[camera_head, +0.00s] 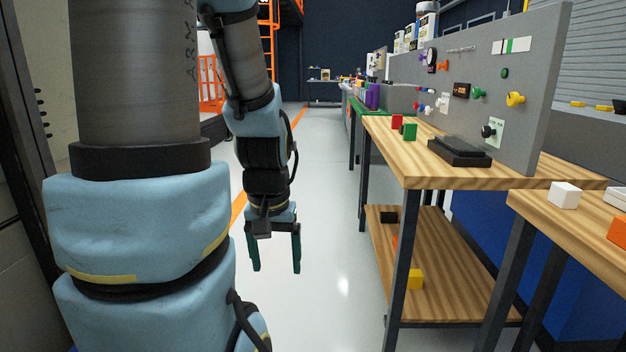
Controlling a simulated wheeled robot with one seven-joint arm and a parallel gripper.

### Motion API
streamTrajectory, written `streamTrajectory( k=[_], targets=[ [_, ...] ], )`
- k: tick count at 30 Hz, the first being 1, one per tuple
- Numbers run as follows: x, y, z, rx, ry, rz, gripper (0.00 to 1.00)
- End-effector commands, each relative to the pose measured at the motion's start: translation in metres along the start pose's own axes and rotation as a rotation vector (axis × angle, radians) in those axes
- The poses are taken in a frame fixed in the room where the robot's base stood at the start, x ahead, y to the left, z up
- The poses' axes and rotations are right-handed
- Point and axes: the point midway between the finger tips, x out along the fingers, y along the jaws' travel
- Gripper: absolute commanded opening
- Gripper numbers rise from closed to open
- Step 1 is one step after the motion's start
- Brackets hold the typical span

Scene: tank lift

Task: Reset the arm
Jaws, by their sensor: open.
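My arm fills the left side of the head view, with thick light-blue and grey links in the foreground. My gripper (275,252) hangs from the arm's end left of the middle, pointing down. Its two dark green fingers are apart and nothing is between them. It hangs in front of the pale floor, left of the wooden workbench and not touching it.
A wooden workbench (455,172) on the right carries a grey panel (540,60) with knobs, a red block (397,122), a green block (409,132) and a black block (459,152). The floor aisle (325,180) is clear.

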Motion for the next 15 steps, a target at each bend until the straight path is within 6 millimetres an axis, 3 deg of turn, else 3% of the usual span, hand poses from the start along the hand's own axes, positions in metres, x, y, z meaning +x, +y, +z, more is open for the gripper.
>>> streamTrajectory(
  k=[1,8,15],
  targets=[
    [-0.022,0.001,-0.007,0.007,0.008,0.0,0.81],
    [-0.07,0.002,-0.014,0.011,0.01,-0.001,0.81],
    [-0.143,0.003,-0.024,0.012,0.012,-0.001,0.81]
  ],
)
